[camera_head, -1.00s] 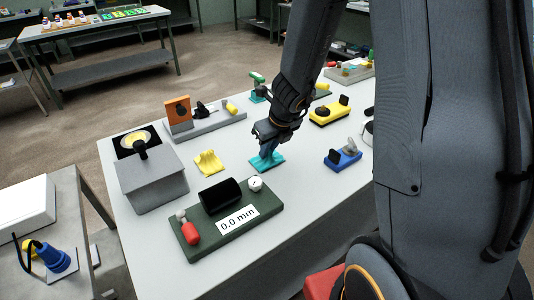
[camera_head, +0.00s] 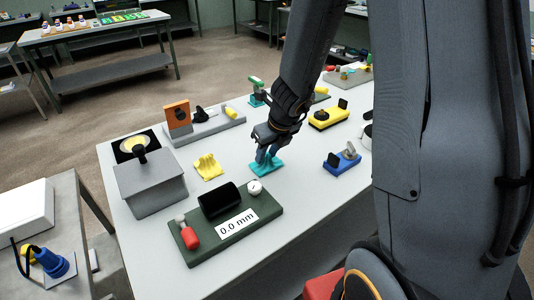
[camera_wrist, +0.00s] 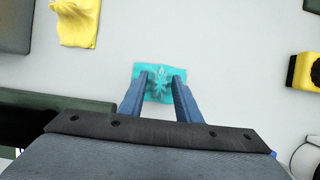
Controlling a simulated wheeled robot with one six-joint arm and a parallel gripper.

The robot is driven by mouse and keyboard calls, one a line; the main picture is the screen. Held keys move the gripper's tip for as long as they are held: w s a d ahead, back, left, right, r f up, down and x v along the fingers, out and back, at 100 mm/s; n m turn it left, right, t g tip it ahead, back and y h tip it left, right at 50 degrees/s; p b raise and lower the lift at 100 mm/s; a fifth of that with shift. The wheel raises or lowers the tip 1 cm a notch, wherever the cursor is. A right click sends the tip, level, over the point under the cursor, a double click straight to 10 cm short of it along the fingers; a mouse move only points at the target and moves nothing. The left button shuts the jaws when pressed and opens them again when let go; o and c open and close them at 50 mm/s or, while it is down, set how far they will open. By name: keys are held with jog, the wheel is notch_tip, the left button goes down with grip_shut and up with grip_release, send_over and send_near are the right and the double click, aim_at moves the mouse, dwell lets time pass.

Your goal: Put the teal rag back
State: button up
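The teal rag (camera_head: 267,167) lies on the white table, with a crumpled raised peak at its middle. It also shows in the wrist view (camera_wrist: 160,83). My gripper (camera_wrist: 160,75) is right over it, pointing down. Its two blue fingers stand apart, one on each side of the peak, with a gap of cloth visible between them. The fingertips are at or very near the cloth; whether they touch it I cannot tell. In the head view my gripper (camera_head: 267,158) hides part of the rag.
A yellow rag (camera_head: 208,167) lies to the left. A green gauge base (camera_head: 258,217) reading 0.0 mm stands in front, a grey box (camera_head: 151,184) at the left. A blue fixture (camera_head: 342,162) and a yellow one (camera_head: 328,118) stand to the right. Table around the rag is bare.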

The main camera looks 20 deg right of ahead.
jog(key=p+v, duration=0.7)
jog(key=v, duration=0.4)
jog(key=s+r+n, duration=0.1)
jog(key=s+n, duration=0.3)
jog(key=n, duration=0.6)
jog(key=s+a+r+n+g+h, duration=0.1)
jog(key=s+n, duration=0.3)
jog(key=n, duration=0.7)
jog(key=s+r+n+g, duration=0.1)
jog(key=s+n, duration=0.4)
jog(key=n, duration=0.6)
jog(key=shift+a+r, duration=0.2)
jog(key=shift+r, duration=0.45)
jog(key=shift+s, duration=0.1)
notch_tip(320, 180, down, 7)
jog(key=b, duration=0.6)
jog(key=shift+r+g, duration=0.15)
jog(key=shift+g, duration=0.25)
